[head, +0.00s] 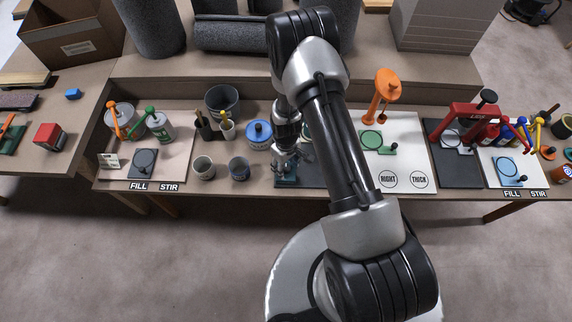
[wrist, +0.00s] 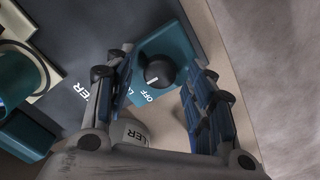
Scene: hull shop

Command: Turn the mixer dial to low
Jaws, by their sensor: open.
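The mixer dial (wrist: 159,73) is a round black knob with a white pointer line, on a teal panel (wrist: 172,48). The line faces the printed word OFF. Another label beside OFF is partly hidden by a finger. My gripper (wrist: 162,84) is open, with one finger on each side of the dial; whether either touches it I cannot tell. In the head view my gripper (head: 286,158) is over the teal panel (head: 287,181) at the bench's front edge, and hides the dial.
Left of the gripper stand two cups (head: 204,168) and a blue-lidded can (head: 258,133). To the right, a white board (head: 405,160) carries an orange press (head: 382,95). A dark mat (wrist: 85,45) lies under the mixer, with the floor beyond the bench edge.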

